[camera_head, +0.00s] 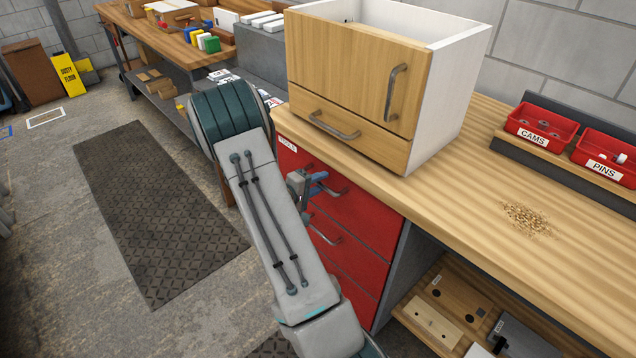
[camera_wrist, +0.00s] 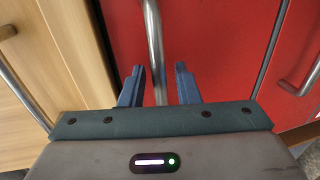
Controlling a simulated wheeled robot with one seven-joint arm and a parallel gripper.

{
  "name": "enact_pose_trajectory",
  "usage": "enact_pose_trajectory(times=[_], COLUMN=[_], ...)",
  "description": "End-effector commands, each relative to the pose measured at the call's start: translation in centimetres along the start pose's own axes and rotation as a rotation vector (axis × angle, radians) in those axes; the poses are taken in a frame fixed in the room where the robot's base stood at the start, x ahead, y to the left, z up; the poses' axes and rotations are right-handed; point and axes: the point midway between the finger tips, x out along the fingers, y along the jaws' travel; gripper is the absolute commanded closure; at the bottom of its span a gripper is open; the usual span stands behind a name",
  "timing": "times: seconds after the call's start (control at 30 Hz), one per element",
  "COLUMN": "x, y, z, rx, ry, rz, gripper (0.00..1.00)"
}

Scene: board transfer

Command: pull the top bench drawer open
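The top bench drawer (camera_head: 362,205) is the upper red front below the wooden bench top, near a TOOLS label. It looks shut. Its metal bar handle (camera_wrist: 154,40) stands out from the red front in the wrist view. My gripper (camera_head: 312,183) is at this handle in the head view and hides part of it. In the wrist view, my gripper's two blue fingers (camera_wrist: 160,70) are apart, with the handle between them.
A wooden cabinet (camera_head: 345,65) with its own handles stands on the bench just above the drawer. A lower red drawer's handle (camera_wrist: 300,80) is close by. Red bins of cams (camera_head: 541,124) and pins (camera_head: 606,155) sit at right. The floor mat (camera_head: 150,205) at left is clear.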

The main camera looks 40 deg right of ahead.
Motion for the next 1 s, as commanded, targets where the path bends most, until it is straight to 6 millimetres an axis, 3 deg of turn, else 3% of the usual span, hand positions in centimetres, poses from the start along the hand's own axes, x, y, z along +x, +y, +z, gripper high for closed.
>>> enact_pose_trajectory(times=[0.2,0.3,0.33,0.63,0.87,1.0], x=[0.0,0.0,0.0,-0.5,-3.6,-7.0], y=[0.0,0.0,0.0,-0.2,-1.1,-1.9], z=[0.0,0.0,0.0,0.0,-0.1,-0.1], rx=[0.000,0.000,0.000,0.000,0.000,0.001], ry=[0.000,0.000,0.000,0.001,0.005,0.008], rz=[0.000,0.000,0.000,0.000,-0.002,-0.002], gripper=[0.71,0.96,1.00,1.00,1.00,1.00])
